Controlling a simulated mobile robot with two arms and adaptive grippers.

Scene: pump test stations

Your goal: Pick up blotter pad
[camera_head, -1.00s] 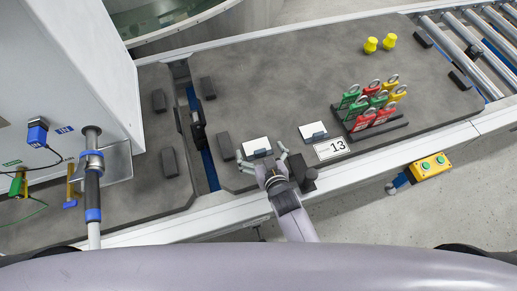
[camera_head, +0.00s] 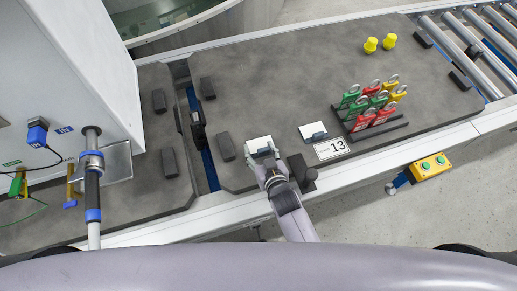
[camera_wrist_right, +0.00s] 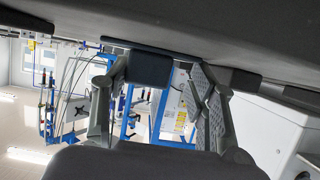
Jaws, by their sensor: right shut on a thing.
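A white blotter pad (camera_head: 257,143) with a small blue-grey grip block lies on the dark grey table top near its front edge. My right gripper (camera_head: 262,154) reaches it from the front and is shut on its block, which the fingers mostly hide in the head view. In the right wrist view the dark blue block (camera_wrist_right: 150,69) shows between the fingers, close under the dark table surface. I cannot see a clear gap between pad and table. My left gripper is not in view.
A dark block with a round knob (camera_head: 309,176) stands close to the right of my gripper. A sign reading 13 (camera_head: 331,149) and a rack of coloured padlocks (camera_head: 376,124) lie further right. A dark block (camera_head: 226,146) is to the left. The table's middle is clear.

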